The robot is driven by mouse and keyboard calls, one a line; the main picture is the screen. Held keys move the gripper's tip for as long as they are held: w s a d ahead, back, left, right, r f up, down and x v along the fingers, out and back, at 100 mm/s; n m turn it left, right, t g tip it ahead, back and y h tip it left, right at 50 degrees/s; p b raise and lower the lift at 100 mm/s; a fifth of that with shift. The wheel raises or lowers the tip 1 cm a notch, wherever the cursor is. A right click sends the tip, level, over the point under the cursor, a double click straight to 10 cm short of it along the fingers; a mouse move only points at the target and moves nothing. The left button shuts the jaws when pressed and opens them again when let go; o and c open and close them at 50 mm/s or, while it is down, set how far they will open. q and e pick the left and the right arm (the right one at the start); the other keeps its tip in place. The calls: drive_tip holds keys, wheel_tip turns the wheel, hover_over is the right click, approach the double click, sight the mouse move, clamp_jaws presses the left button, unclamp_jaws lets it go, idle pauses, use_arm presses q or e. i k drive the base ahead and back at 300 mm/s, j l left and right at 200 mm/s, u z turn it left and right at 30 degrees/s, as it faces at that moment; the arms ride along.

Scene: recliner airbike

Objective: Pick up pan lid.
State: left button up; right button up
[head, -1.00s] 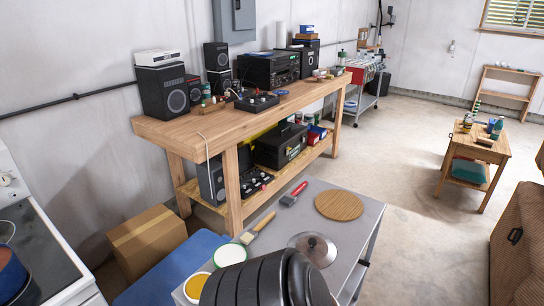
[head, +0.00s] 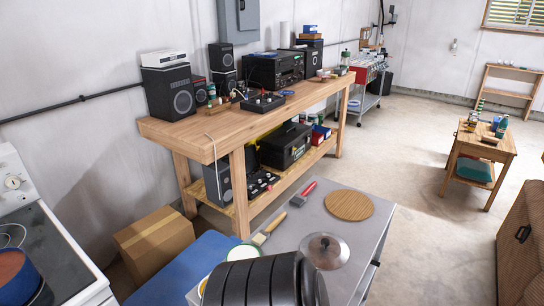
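The pan lid (head: 325,251) is a round lid with a dark knob at its centre. It lies flat on the grey metal table (head: 303,228) at the bottom of the head view, just below a round wooden board (head: 349,205). A dark ribbed shape at the bottom edge partly overlaps the table near the lid's lower left. I see no gripper fingers of either arm, and nothing grips the lid.
A brush (head: 268,230), a red-handled tool (head: 303,194) and a green-rimmed jar (head: 245,250) share the table. A long wooden workbench (head: 222,133) stands behind. A stove (head: 50,255) is at left. Open floor (head: 410,190) lies to the right.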

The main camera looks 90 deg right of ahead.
sight(328, 250)
drive_tip(key=i+z, duration=0.1)
drive_tip(key=z, duration=0.25)
drive_tip(key=i+z, duration=0.1)
drive_tip(key=z, duration=0.3)
drive_tip(key=i+j+z, duration=0.1)
drive_tip(key=z, duration=0.25)
